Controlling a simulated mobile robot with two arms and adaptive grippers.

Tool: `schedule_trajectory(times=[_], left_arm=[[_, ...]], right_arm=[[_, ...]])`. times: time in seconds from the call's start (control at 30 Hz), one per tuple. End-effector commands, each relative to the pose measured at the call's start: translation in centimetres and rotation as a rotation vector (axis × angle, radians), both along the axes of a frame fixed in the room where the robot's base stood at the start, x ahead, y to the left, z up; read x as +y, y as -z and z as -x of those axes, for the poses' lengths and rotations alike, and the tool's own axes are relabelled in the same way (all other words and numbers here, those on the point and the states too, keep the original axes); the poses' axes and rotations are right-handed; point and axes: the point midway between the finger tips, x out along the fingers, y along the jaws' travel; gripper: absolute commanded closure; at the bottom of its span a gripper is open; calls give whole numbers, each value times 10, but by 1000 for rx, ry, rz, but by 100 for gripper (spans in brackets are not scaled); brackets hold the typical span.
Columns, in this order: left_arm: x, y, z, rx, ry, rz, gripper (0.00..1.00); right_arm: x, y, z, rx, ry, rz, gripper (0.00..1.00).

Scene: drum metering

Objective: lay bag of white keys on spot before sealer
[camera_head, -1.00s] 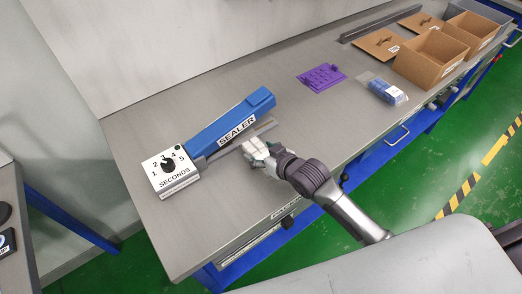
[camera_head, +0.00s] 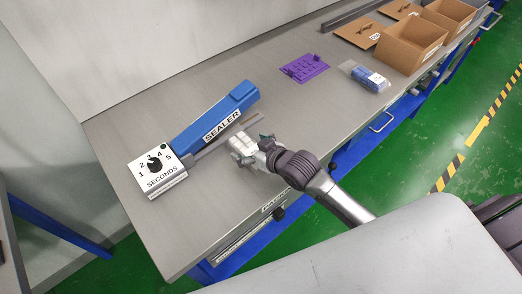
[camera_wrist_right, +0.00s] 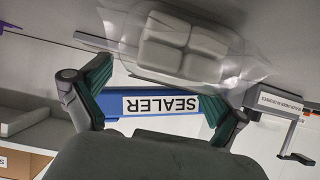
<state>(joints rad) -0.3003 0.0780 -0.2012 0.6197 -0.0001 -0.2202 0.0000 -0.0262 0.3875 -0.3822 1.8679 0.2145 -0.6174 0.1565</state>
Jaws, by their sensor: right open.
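The sealer (camera_head: 212,120) is a long blue bar with a white dial box (camera_head: 156,170) at its left end. It also shows upside down in the right wrist view (camera_wrist_right: 160,104). The clear bag of white keys (camera_wrist_right: 178,45) lies on the table along the front of the sealer, just beyond my right fingertips. In the head view the bag (camera_head: 240,144) is partly covered by my gripper. My right gripper (camera_head: 257,147) is open, with its green-padded fingers (camera_wrist_right: 160,88) spread apart and not closed on the bag. My left gripper is not in view.
A purple holder (camera_head: 304,68) and a clear bag with blue contents (camera_head: 369,78) lie farther right on the table (camera_head: 215,205). Open cardboard boxes (camera_head: 412,46) stand at the far right. The table front left of my arm is clear.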

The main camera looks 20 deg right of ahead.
Motion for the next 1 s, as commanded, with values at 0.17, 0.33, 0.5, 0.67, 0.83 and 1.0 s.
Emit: schedule_trajectory(times=[0.17,0.33,0.5,0.67,0.83,1.0], left_arm=[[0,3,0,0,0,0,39],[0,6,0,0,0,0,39],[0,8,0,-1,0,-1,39],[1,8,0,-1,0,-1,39],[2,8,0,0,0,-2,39],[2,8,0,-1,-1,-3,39]], right_arm=[[-12,-15,31,1,-1,2,3],[-23,-33,61,2,-2,2,3],[-31,-46,81,1,0,1,3],[-34,-52,89,2,0,1,3],[-35,-53,90,1,0,0,3],[-35,-52,90,1,0,0,3]])
